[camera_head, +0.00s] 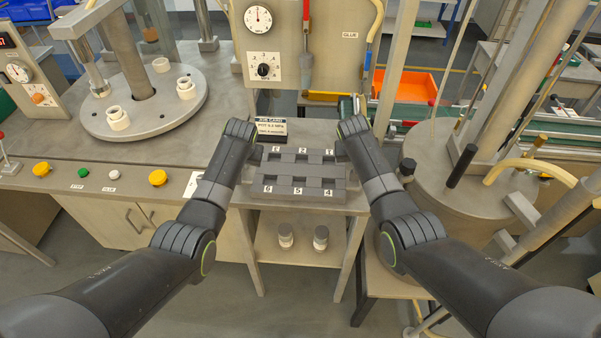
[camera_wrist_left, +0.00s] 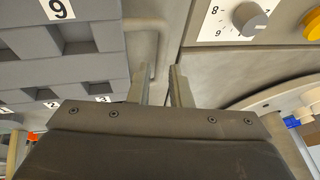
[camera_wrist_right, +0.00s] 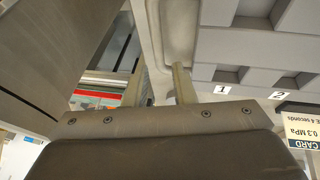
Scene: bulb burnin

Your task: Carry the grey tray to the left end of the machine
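The grey tray (camera_head: 301,172) sits on a small stand table in the middle of the head view. It is level, and its recesses look empty. Labels 1, 2, 3 run along the back and 6, 5, 4 along the front. My left gripper (camera_head: 256,149) is at its left end; in the left wrist view its fingers (camera_wrist_left: 160,85) stand apart by the end handle (camera_wrist_left: 155,48). My right gripper (camera_head: 338,148) is at the right end; its fingers (camera_wrist_right: 162,84) are apart by the other handle (camera_wrist_right: 165,45). I see no firm contact on either handle.
The machine bench (camera_head: 150,160) with a round plate (camera_head: 185,105) and buttons stands at the left. A card (camera_head: 271,127) stands behind the tray. Two small jars (camera_head: 320,238) are on the lower shelf. A large metal drum (camera_head: 440,200) is close at the right.

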